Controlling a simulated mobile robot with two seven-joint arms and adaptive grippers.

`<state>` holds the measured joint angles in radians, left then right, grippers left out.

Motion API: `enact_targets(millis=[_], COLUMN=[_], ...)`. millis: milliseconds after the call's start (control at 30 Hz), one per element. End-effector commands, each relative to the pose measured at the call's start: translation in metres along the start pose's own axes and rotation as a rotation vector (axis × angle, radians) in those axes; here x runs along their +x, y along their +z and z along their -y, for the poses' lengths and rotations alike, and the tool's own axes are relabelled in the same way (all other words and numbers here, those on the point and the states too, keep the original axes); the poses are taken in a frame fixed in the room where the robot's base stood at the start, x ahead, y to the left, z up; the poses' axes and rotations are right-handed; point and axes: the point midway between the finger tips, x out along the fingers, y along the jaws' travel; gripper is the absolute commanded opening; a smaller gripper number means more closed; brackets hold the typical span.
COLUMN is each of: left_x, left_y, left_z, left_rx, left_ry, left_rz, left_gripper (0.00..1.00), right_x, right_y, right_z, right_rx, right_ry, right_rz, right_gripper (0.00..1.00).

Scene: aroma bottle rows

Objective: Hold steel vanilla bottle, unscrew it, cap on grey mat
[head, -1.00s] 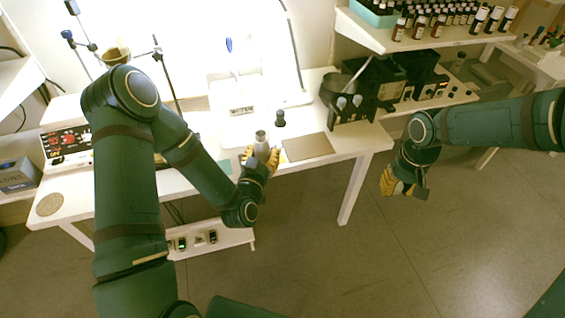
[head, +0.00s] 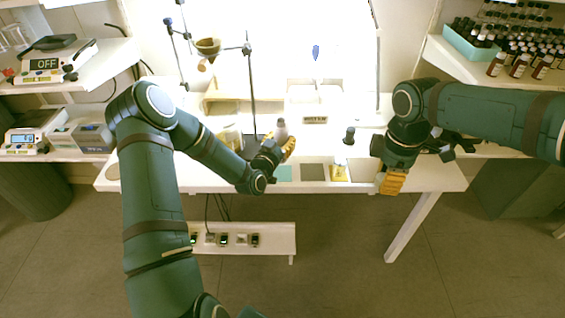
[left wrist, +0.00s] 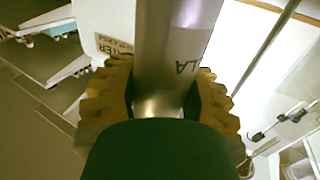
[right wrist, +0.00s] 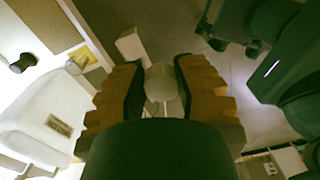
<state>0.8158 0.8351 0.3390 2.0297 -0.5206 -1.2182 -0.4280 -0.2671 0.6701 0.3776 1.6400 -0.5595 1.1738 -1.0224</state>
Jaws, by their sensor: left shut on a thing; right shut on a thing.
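The steel bottle (head: 281,130) is held upright over the table by my left gripper (head: 287,147). In the left wrist view the bottle (left wrist: 178,50) fills the space between the fingers, with the letters "LA" visible; its top is out of that frame. My right gripper (head: 392,181) points down at the table's front edge, right of the mats and apart from the bottle. In the right wrist view it is shut on a small round grey cap (right wrist: 161,83). The grey mat (head: 312,173) lies bare near the front edge, between the two grippers.
A teal mat (head: 283,174) lies left of the grey one, and a yellow mat (head: 339,177) with a small glass jar lies right of it. A dark-topped object (head: 349,135) stands behind. A stand with a rod (head: 250,90) rises behind my left gripper.

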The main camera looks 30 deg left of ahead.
Motion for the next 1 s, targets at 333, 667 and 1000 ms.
enact_targets(millis=[333, 667, 1000], left_x=[0.0, 0.0, 0.0], left_y=[0.035, 0.064, 0.067], left_z=[0.0, 0.0, -0.001], left_rx=[0.001, 0.002, 0.002], left_ry=[-0.001, -0.001, -0.001], left_rz=[-0.002, -0.004, -0.002], left_gripper=[0.0, 0.0, 0.56], right_x=[0.009, 0.015, 0.019], right_y=[0.0, 0.001, 0.001], right_z=[0.0, 0.0, 0.0], right_rx=[0.003, 0.004, 0.004], right_ry=[0.0, 0.0, 0.0], right_rz=[0.0, 0.0, 0.0], right_gripper=[0.0, 0.0, 0.0])
